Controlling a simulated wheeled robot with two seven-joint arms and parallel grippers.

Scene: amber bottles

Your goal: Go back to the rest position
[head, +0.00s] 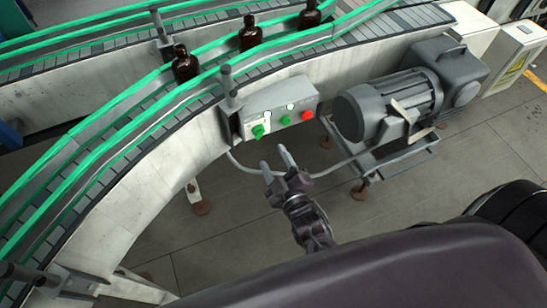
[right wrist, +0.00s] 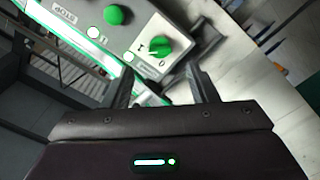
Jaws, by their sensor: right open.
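My right gripper (head: 275,164) is in the lower middle of the head view, in front of and below the control box. Its two fingers are apart with nothing between them. In the right wrist view the fingers (right wrist: 159,85) point towards the control box (right wrist: 155,20), with a green rotary switch (right wrist: 158,47) beyond them. I see no contact between the fingers and the box, though the exact distance is hard to judge. My left gripper does not show in either view.
The control box (head: 280,108) has green and red buttons and sits on the side of a curved conveyor (head: 130,205). Several amber bottles (head: 185,66) stand on the conveyor between green rails. A grey motor (head: 390,105) stands to the right. Floor (head: 240,245) is open below the gripper.

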